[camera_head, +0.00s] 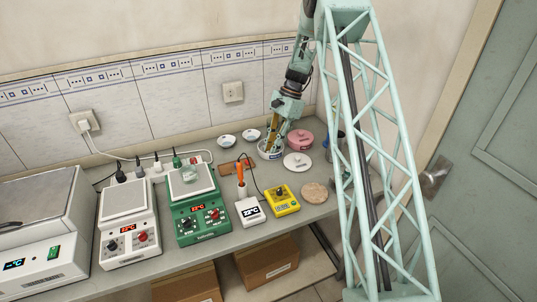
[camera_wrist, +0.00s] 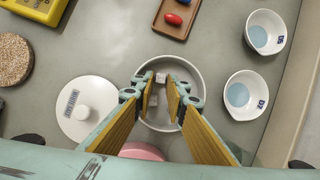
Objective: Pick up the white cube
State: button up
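A small white cube (camera_wrist: 161,77) shows in the wrist view, inside a round white dish (camera_wrist: 196,75). A second small pale block (camera_wrist: 153,100) lies nearer in the same dish, partly hidden by my left finger. My gripper (camera_wrist: 162,92) points down over the dish. Its two yellow-padded fingers are apart, one on each side of the blocks, with a gap between them. I cannot tell whether a finger touches a block. In the head view my gripper (camera_head: 271,144) reaches down into the white dish (camera_head: 263,156), and the cube is hidden there.
A white lid (camera_wrist: 88,110) lies left of the dish, and two small bowls with blue contents (camera_wrist: 266,32) (camera_wrist: 246,94) stand right. A brown tray (camera_wrist: 173,20) holds coloured pieces. A pink container (camera_head: 301,140) stands close beside the dish. A yellow meter (camera_head: 283,201) sits forward.

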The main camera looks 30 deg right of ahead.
jog(key=shift+c, duration=1.4)
jog(key=shift+r, duration=0.2)
jog(key=shift+r+p, duration=0.3)
jog(key=shift+r, duration=1.4)
jog(key=s+a, duration=0.1)
jog(key=s, duration=0.4)
jog(key=s+a, duration=0.2)
jog(key=s, duration=0.3)
jog(key=s+a+r, duration=0.1)
jog(key=s, duration=0.4)
jog(key=shift+s+a+r+p, duration=0.1)
jog(key=shift+s+a+p, duration=0.1)
jog(key=shift+p, duration=0.1)
jog(key=shift+a+r, duration=0.1)
jog(key=shift+r, duration=0.05)
